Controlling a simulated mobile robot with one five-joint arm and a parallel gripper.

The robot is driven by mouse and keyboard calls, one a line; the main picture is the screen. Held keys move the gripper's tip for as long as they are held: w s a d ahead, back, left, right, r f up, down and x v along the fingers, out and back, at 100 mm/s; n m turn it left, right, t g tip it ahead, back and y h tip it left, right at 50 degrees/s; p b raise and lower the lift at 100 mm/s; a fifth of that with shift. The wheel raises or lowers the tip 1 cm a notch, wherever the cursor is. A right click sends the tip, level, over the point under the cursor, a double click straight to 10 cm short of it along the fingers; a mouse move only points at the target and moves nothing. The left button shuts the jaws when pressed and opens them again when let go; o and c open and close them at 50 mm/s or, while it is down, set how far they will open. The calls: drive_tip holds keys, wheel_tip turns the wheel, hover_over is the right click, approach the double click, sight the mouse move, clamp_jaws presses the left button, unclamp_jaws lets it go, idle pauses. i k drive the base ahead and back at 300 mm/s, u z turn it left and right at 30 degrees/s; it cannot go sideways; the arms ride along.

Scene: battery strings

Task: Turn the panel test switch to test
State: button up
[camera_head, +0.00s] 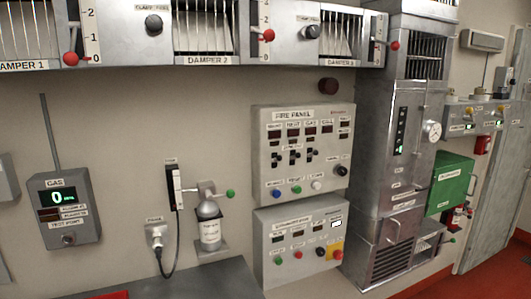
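The grey fire panel (303,152) hangs on the wall right of centre. It carries rows of dark indicator windows and several black toggle switches. Blue, green and white buttons sit along its lower edge. A black rotary knob (340,170) is at its lower right, with a small label beside it that is too small to read. I cannot tell which way the knob points or whether it is the test switch. My gripper is not in view.
A second grey panel (300,261) with coloured buttons hangs directly below. To the left are a small bottle (209,226) on a bracket with a green-tipped lever, and a gas meter (64,210). A tall metal cabinet (400,140) stands close on the right. Damper boxes run overhead.

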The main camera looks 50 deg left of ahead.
sight(341, 170)
drive_tip(key=u, duration=1.6)
